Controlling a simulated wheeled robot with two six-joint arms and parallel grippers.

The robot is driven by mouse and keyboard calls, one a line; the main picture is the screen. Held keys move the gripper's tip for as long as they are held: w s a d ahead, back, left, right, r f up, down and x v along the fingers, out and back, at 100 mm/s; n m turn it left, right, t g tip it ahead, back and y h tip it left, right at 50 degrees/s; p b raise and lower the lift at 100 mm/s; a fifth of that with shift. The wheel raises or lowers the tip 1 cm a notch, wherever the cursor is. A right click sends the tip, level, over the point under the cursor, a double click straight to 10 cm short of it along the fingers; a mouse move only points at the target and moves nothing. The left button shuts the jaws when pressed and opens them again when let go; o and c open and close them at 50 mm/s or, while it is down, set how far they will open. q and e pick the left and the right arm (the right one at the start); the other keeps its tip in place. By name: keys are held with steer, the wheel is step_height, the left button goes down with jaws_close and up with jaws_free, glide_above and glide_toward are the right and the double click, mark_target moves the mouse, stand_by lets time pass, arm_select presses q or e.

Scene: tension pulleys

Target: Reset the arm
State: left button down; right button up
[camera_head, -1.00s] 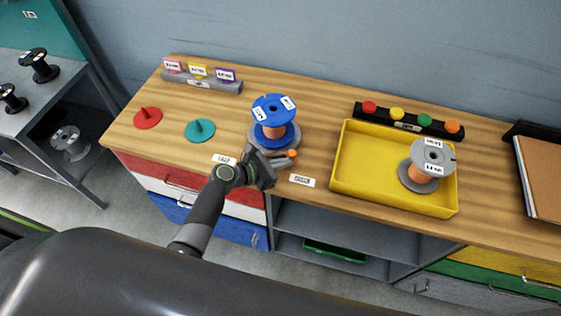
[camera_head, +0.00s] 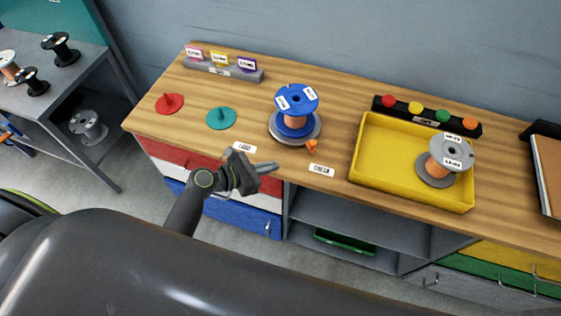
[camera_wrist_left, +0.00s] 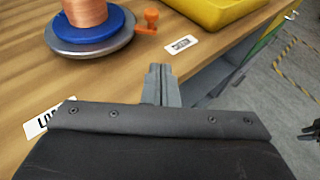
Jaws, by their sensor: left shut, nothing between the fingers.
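My left gripper (camera_head: 266,168) is shut and empty at the table's front edge. It is apart from the blue spool (camera_head: 297,98), which stands upright on a round grey base behind it and to the right. In the left wrist view my left gripper (camera_wrist_left: 161,72) shows its fingers together, with nothing between them. A small orange knob (camera_head: 311,146) sits beside the grey base, clear of the fingers; it also shows in the left wrist view (camera_wrist_left: 150,17). My right gripper is not seen in the head view; a dark piece at the right edge of the wrist view is unclear.
A yellow tray (camera_head: 362,160) holds a grey spool (camera_head: 449,154). Red (camera_head: 169,103) and teal (camera_head: 221,118) discs with pegs lie on the left of the wooden table. A black strip (camera_head: 427,118) with coloured knobs stands behind the tray. A shelf (camera_head: 70,110) with spools is at far left.

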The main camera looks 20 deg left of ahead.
arm_select(q)
steer(key=s+a+f+m+g+y, duration=0.25)
steer(key=s+f+m, duration=0.2)
steer(key=f, duration=0.35)
steer(key=s+a+f+m+g+y, duration=0.1)
steer(key=s+a+f+m+y, duration=0.25)
steer(key=f, duration=0.55)
steer(key=s+a+f+m+g+y, duration=0.1)
steer(key=s+a+f+m, duration=0.25)
steer(key=s+f, duration=0.4)
steer(key=s+a+f+m+g+y, duration=0.1)
steer(key=s+f+m, duration=0.2)
steer(key=s+m, duration=0.2)
steer(key=s+a+f+m+g+y, duration=0.1)
steer(key=s+f+m, duration=0.3)
steer(key=s, duration=0.6)
steer(key=s+a+f+m+g+y, duration=0.1)
steer(key=s+a+f+m+g, duration=0.1)
steer(key=s+m, duration=0.4)
step_height(320, 180, down, 2)
steer(key=shift+s+a+f+y, duration=0.25)
steer(key=shift+s+a+y, duration=0.2)
steer(key=shift+s, duration=0.6)
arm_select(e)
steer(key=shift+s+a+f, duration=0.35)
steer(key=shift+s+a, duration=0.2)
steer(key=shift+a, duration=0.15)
